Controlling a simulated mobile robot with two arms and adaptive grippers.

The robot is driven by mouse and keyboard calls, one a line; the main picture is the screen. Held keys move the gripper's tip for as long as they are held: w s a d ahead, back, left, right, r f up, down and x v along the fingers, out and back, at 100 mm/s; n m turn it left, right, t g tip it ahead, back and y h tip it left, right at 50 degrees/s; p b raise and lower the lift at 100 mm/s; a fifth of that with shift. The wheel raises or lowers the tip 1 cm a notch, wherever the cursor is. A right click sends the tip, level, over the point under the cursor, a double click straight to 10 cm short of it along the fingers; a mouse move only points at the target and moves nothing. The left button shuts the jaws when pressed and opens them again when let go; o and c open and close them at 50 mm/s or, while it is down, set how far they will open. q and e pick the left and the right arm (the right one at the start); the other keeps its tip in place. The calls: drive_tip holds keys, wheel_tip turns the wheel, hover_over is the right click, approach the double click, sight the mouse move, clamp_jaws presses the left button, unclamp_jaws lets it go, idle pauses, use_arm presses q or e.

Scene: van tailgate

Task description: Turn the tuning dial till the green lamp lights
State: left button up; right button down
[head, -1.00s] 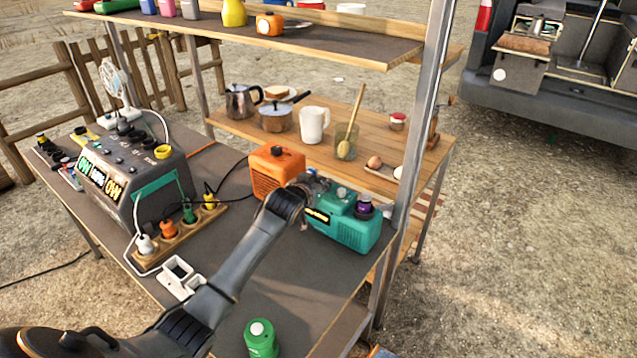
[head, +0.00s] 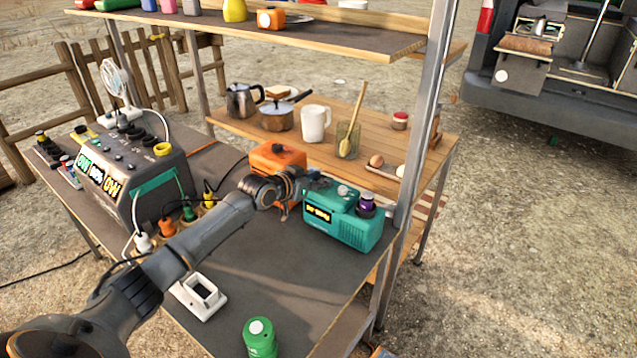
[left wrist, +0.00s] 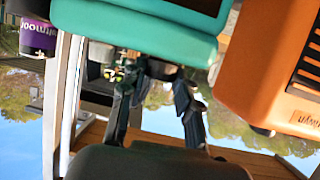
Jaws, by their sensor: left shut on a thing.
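A teal radio-like box (head: 352,235) with a small lit yellow display (head: 319,214) stands upright near the right edge of the grey table. My left gripper (head: 314,184) is at its upper left side, against or very close to it. In the left wrist view the gripper (left wrist: 158,95) is just beside the teal box (left wrist: 150,25), which looks upside down there. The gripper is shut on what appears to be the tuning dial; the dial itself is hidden. I see no lit green lamp on the teal box. My right gripper is not in view.
An orange box (head: 277,160) stands close left of the gripper; it also shows in the left wrist view (left wrist: 265,75). A purple-labelled can (head: 367,203) is by the teal box's right end. A metal post (head: 412,165) rises behind.

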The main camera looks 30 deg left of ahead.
use_arm(q)
drive_tip(key=o, duration=1)
drive_tip(key=shift+o, duration=0.7)
drive_tip(key=v, duration=1.2)
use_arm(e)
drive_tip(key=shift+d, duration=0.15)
use_arm(q)
drive_tip(key=shift+d, duration=0.1)
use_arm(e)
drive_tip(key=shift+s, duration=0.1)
